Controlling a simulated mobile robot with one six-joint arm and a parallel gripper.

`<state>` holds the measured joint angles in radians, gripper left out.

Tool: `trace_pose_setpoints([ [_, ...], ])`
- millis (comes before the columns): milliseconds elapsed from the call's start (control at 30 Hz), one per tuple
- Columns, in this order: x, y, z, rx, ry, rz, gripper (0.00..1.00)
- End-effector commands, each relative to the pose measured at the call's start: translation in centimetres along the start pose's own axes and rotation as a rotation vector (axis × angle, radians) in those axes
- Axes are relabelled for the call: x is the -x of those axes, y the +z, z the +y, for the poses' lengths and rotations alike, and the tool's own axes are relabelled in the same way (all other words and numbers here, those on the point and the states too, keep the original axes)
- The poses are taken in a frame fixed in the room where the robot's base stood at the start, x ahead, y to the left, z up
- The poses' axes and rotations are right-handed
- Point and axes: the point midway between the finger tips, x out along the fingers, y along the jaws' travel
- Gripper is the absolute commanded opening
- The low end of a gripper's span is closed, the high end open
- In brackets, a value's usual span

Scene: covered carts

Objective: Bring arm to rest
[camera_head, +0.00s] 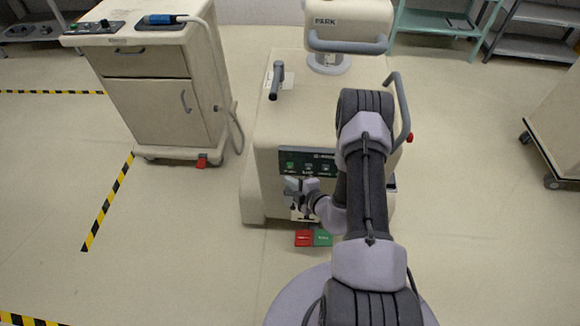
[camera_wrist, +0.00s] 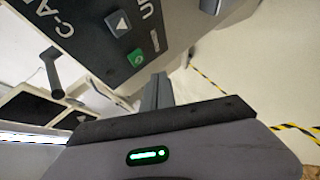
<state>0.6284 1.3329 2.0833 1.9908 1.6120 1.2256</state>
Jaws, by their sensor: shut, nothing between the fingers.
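My arm reaches forward from the bottom of the head view and folds down in front of a beige cart marked PARK (camera_head: 258,140). My gripper (camera_head: 296,194) is low at the cart's front, just below its dark button panel (camera_head: 305,163). In the wrist view the fingers of my gripper (camera_wrist: 157,90) are together with nothing between them. The panel (camera_wrist: 90,35) fills the upper left there, with a grey arrow button and a green button. Whether the fingers touch the cart I cannot tell.
Red and green pedals (camera_head: 313,238) sit at the cart's foot. Another wheeled cart (camera_head: 150,95) stands at left, and part of one (camera_head: 560,125) at right. Shelves (camera_head: 440,22) are behind. The floor at left is open, with striped tape (camera_head: 108,202).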

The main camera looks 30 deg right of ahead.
Motion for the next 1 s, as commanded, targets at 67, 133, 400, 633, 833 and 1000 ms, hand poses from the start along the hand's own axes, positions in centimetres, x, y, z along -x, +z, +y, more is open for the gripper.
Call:
trace_pose_setpoints([
  [67,0.8,-0.6,-0.6,-0.002,-0.002,0.001,0.0],
  [133,1.5,-1.1,-1.1,-0.003,-0.002,0.001,0.0],
  [400,2.3,-1.7,-1.7,0.0,0.0,0.0,0.0],
  [633,2.3,-1.7,-1.7,0.0,0.0,0.0,0.0],
  [833,1.8,-5.9,3.4,0.184,0.036,0.152,0.0],
  [1000,5.5,-20.1,13.5,0.808,0.167,0.589,0.0],
])
